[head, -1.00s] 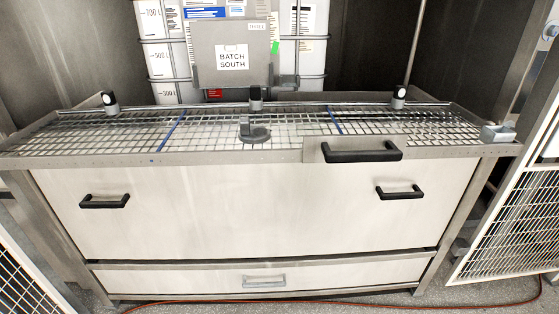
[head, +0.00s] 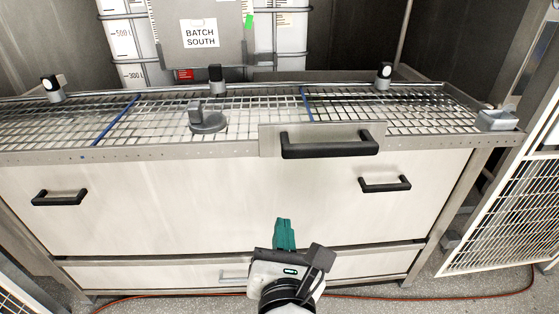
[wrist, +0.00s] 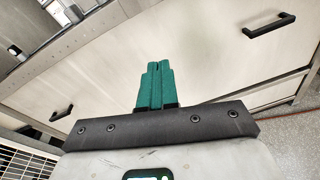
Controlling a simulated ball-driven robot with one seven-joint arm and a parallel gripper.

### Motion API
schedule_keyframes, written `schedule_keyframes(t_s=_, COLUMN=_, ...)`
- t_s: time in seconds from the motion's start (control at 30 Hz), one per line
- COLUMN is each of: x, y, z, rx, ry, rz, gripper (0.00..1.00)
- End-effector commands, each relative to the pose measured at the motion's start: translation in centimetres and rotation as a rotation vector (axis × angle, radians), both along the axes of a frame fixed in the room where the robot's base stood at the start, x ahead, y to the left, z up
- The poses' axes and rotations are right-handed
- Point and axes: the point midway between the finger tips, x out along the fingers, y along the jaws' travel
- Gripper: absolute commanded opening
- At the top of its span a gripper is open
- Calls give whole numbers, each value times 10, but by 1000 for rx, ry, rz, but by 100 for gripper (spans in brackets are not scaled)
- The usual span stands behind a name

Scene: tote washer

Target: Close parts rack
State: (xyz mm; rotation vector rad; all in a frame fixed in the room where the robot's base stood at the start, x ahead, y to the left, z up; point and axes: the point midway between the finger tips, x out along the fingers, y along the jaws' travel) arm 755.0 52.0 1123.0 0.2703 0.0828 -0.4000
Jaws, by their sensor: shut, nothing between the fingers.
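The metal mesh rack (head: 165,118) lies across the top of the pale cabinet. Its front rim carries a raised plate with a black bar handle (head: 330,144). I cannot tell how far the rack stands out. The large pale front panel (head: 220,190) below has a black handle at left (head: 60,197) and one at right (head: 385,184). My gripper (head: 284,222) has green fingers, shut and empty, in front of this panel and below the rack handle. In the wrist view the fingers (wrist: 154,68) point toward the pale panel, with a black handle (wrist: 269,25) at upper right.
A lower drawer (head: 160,276) with a grey handle is partly behind my arm. A mesh-panelled door (head: 500,220) stands open at right. An orange cable (head: 430,297) lies on the floor. A tank labelled BATCH SOUTH (head: 200,33) stands behind the rack.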

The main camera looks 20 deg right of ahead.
Motion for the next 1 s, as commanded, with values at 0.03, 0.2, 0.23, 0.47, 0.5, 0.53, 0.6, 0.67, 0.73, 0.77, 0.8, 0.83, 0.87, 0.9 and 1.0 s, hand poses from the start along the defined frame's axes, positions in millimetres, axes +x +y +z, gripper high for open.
schedule_keyframes(t_s=0.03, x=1, y=8, z=10, rx=-88, ry=-14, rz=20, gripper=0)
schedule_keyframes(t_s=0.2, x=1, y=23, z=31, rx=-264, ry=-35, rz=53, gripper=0)
schedule_keyframes(t_s=0.23, x=2, y=24, z=32, rx=-274, ry=-36, rz=54, gripper=0)
schedule_keyframes(t_s=0.47, x=24, y=15, z=35, rx=-285, ry=-36, rz=51, gripper=0)
schedule_keyframes(t_s=0.5, x=31, y=12, z=35, rx=-286, ry=-36, rz=52, gripper=0)
schedule_keyframes(t_s=0.53, x=37, y=10, z=35, rx=-285, ry=-36, rz=52, gripper=0)
schedule_keyframes(t_s=0.6, x=50, y=5, z=35, rx=-284, ry=-36, rz=52, gripper=0)
schedule_keyframes(t_s=0.67, x=61, y=1, z=35, rx=-285, ry=-36, rz=52, gripper=0)
schedule_keyframes(t_s=0.73, x=74, y=-4, z=35, rx=-283, ry=-35, rz=52, gripper=0)
schedule_keyframes(t_s=0.77, x=80, y=-6, z=35, rx=-284, ry=-36, rz=52, gripper=0)
schedule_keyframes(t_s=0.8, x=87, y=-8, z=35, rx=-285, ry=-35, rz=52, gripper=0)
schedule_keyframes(t_s=0.83, x=92, y=-10, z=35, rx=-284, ry=-36, rz=53, gripper=0)
schedule_keyframes(t_s=0.87, x=97, y=-12, z=34, rx=-282, ry=-35, rz=52, gripper=0)
schedule_keyframes(t_s=0.9, x=103, y=-14, z=35, rx=-283, ry=-35, rz=52, gripper=0)
schedule_keyframes(t_s=1.0, x=116, y=-18, z=34, rx=-281, ry=-34, rz=53, gripper=0)
